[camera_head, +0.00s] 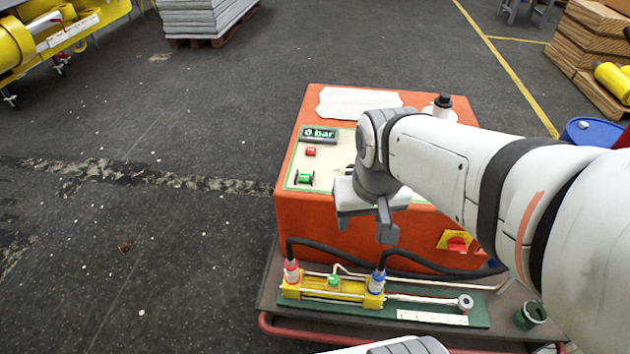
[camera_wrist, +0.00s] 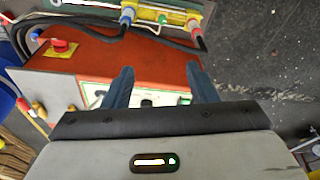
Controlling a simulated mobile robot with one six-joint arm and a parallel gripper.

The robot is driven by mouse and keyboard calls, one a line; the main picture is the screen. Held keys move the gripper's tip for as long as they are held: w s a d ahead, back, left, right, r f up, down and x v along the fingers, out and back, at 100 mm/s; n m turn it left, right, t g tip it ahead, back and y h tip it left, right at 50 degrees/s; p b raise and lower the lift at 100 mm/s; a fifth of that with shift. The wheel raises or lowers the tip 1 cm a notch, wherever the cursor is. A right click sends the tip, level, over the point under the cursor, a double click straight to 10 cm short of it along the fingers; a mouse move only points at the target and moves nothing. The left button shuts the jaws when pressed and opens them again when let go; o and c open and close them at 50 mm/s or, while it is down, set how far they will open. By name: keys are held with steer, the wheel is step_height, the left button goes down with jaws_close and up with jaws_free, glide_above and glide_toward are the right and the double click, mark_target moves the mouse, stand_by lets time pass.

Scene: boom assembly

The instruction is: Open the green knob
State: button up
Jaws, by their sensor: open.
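A small green knob (camera_head: 334,281) sits on a yellow valve block (camera_head: 320,290) between a red-capped fitting (camera_head: 291,271) and a blue-capped fitting (camera_head: 377,281). The knob also shows at the top of the wrist view (camera_wrist: 163,19). A green switch (camera_head: 304,178) is on the pale control panel of the orange box. My gripper (camera_head: 366,213) is over the front part of the orange box, above and behind the valve block. Its two fingers (camera_wrist: 162,82) are apart with nothing between them, and it touches neither green part. My gripper hides part of the panel.
The orange box (camera_head: 340,235) stands on a cart with a red rail. Black hoses (camera_head: 420,270) run along its front to the fittings.

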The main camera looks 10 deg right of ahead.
mark_target(334, 279)
steer(key=w+f+m+b, duration=0.1)
steer(key=w+f+b, duration=0.3)
steer(key=f+b, duration=0.4)
steer(key=w+f+m+g+b, duration=0.1)
steer(key=w+f+b, duration=0.3)
steer(key=f+b, duration=0.5)
steer(key=w+f+m+g+b, duration=0.1)
steer(key=w+f+b, duration=0.3)
steer(key=f+b, duration=0.5)
steer(key=shift+w+a+f+m, duration=0.1)
steer(key=shift+f+m, duration=0.2)
steer(key=shift+f, duration=1.5)
steer(key=shift+w+a+f+m, duration=0.1)
steer(key=shift+f+m, duration=0.2)
steer(key=shift+f, duration=1.55)
steer(key=shift+w+a+f+m, duration=0.1)
steer(key=shift+f+m, duration=0.2)
steer(key=shift+f, duration=1.5)
step_height(334, 279, down, 8)
steer(key=b, duration=0.4)
steer(key=shift+r, duration=0.15)
steer(key=shift+d, duration=0.1)
steer(key=c, duration=1)
steer(key=shift+o, duration=0.2)
